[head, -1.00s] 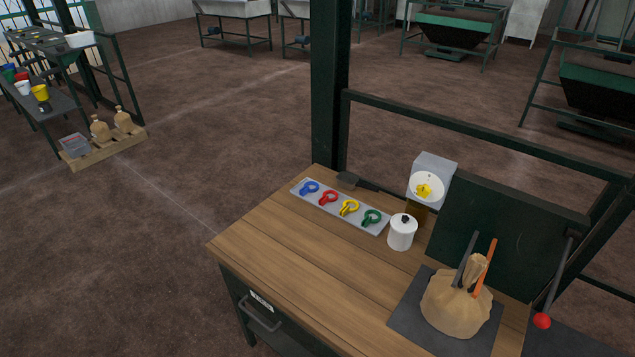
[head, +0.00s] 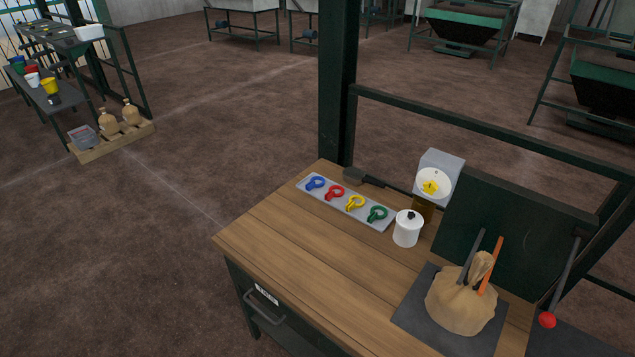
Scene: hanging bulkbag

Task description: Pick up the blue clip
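The blue clip (head: 315,183) lies at the left end of a grey tray (head: 383,224) on the wooden table. Beside it in the tray, in a row to the right, lie a red clip (head: 335,192), a yellow clip (head: 355,203) and a green clip (head: 377,214). The clips are ring-shaped with a short handle part. My gripper is not in the head view.
A dark post (head: 338,90) rises behind the tray. The table's front left is clear.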

